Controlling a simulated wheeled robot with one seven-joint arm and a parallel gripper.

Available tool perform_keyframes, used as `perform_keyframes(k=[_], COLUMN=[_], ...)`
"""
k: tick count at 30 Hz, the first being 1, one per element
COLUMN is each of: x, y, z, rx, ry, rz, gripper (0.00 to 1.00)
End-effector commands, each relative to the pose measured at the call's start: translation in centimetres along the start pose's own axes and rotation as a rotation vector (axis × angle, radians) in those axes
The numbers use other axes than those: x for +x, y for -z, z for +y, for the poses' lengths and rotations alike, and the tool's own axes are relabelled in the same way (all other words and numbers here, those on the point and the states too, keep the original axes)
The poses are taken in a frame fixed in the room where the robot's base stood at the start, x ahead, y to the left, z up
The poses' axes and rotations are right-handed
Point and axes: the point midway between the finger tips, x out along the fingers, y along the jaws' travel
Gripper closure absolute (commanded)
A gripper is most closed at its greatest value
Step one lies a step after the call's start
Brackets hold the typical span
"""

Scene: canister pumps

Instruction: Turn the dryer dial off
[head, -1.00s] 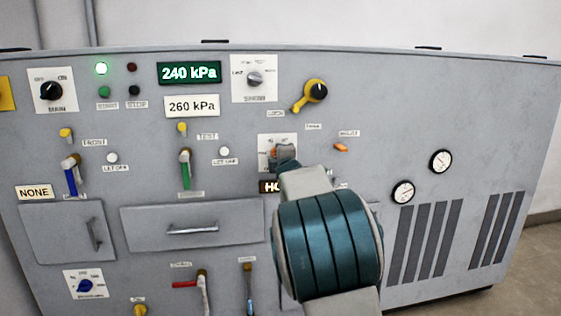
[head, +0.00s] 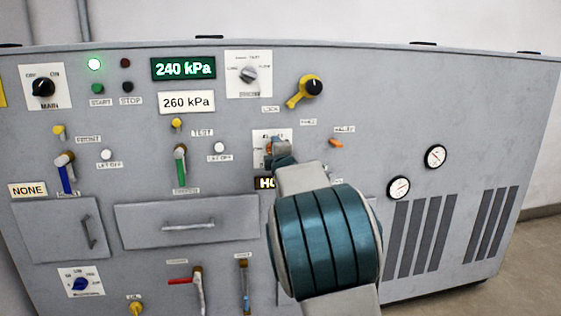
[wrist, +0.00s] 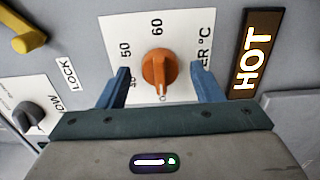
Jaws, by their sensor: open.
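An orange dial (wrist: 160,69) sits on a white plate marked 50 and 60 in the wrist view. The plate's name is partly hidden and ends in "ER °C". A small pale mark shows at the dial's lower edge; I cannot tell its exact setting. My gripper (wrist: 160,84) is open, with one blue finger on each side of the dial and a visible gap to it on both sides. In the head view my gripper (head: 278,158) covers most of this dial's white plate (head: 259,135).
A lit HOT sign (wrist: 257,50) is right of the dial. A grey knob (wrist: 29,117) and a yellow handle (wrist: 30,33) are to the left. The head view shows a yellow-black lever (head: 306,92) above, a blue dial (head: 82,284) at lower left, and drawer handles.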

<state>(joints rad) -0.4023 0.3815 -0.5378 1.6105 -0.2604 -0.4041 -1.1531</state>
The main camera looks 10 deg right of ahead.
Motion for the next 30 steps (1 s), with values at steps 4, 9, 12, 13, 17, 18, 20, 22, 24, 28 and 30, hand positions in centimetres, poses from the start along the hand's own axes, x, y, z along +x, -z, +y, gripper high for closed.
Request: perform_keyframes(k=[4,9,12,13,17,18,20,22,24,28,30], x=[-2.1,-5.2,-7.0,-7.6,-9.8,-10.3,-11.1,-11.8,-12.4,-12.9,-13.0], y=[0.0,0.1,0.1,0.1,0.0,0.0,0.0,0.0,0.0,0.0,0.0], z=[0.1,0.1,0.2,0.2,0.2,0.2,0.2,0.2,0.1,0.1,0.0], rx=[0.004,0.004,0.004,0.003,0.004,0.003,0.003,0.003,0.001,0.000,0.000], ry=[0.000,0.000,-0.001,-0.001,-0.001,-0.001,-0.001,-0.001,-0.001,-0.001,-0.001], rz=[0.001,0.002,0.002,0.002,0.001,0.001,0.001,0.001,0.001,0.000,0.000], gripper=[0.40,0.40,0.40,0.40,0.40,0.40,0.40,0.40,0.40,0.40,0.40])
